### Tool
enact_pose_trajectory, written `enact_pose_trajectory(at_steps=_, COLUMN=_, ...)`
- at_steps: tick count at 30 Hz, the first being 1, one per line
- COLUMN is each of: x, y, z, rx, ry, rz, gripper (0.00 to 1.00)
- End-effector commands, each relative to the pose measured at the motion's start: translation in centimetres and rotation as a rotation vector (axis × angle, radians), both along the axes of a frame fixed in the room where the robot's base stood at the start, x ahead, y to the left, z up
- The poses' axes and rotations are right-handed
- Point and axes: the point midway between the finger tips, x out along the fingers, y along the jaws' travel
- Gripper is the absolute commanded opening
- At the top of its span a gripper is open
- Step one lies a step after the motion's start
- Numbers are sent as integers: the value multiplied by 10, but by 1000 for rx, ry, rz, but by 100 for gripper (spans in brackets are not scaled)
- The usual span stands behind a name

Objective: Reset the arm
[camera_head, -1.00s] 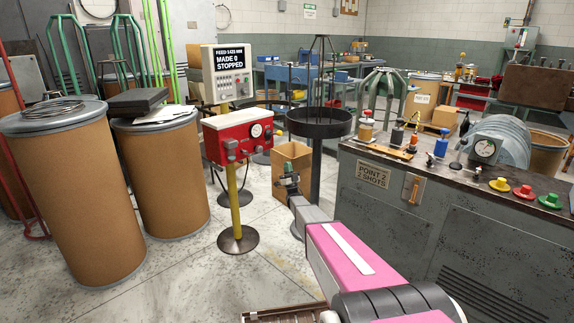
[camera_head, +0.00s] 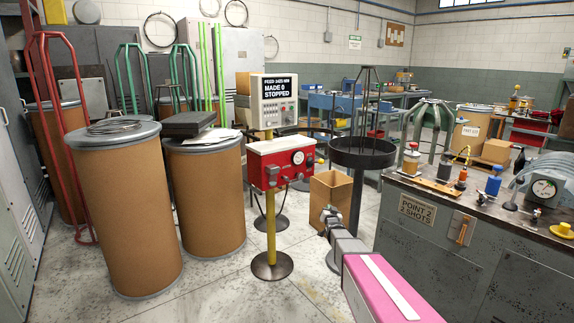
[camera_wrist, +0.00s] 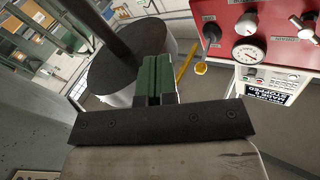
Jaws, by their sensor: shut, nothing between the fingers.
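My gripper (camera_head: 331,217) is at the end of my pink and grey arm, in front of the cardboard box and left of the grey machine bench. In the wrist view my gripper (camera_wrist: 157,80) shows its green fingers side by side, shut with nothing between them. The fingers point toward the black round pan (camera_wrist: 125,70) on its dark post. In the head view my gripper is small and partly hidden by my own arm.
A red control box (camera_head: 281,163) on a yellow post stands left of my gripper. The black pan stand (camera_head: 362,155) and open cardboard box (camera_head: 330,192) are close behind it. The grey bench (camera_head: 455,235) is at right. Brown drums (camera_head: 125,215) stand at left.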

Motion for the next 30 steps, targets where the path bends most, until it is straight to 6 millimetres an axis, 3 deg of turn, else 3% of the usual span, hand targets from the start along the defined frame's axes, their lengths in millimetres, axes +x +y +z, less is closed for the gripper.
enact_pose_trajectory(at_steps=1, x=-22, y=1, z=-3, rx=-15, ry=83, rz=-6, gripper=0)
enact_pose_trajectory(at_steps=8, x=-100, y=3, z=-36, rx=-91, ry=491, rz=-11, gripper=0)
enact_pose_trajectory(at_steps=16, x=-226, y=8, z=-61, rx=-173, ry=973, rz=44, gripper=0)
enact_pose_trajectory(at_steps=24, x=-362, y=15, z=-60, rx=-229, ry=1408, rz=153, gripper=0)
enact_pose_trajectory(at_steps=27, x=-395, y=17, z=-56, rx=-240, ry=1515, rz=188, gripper=0)
enact_pose_trajectory(at_steps=30, x=-414, y=18, z=-53, rx=-245, ry=1578, rz=210, gripper=0)
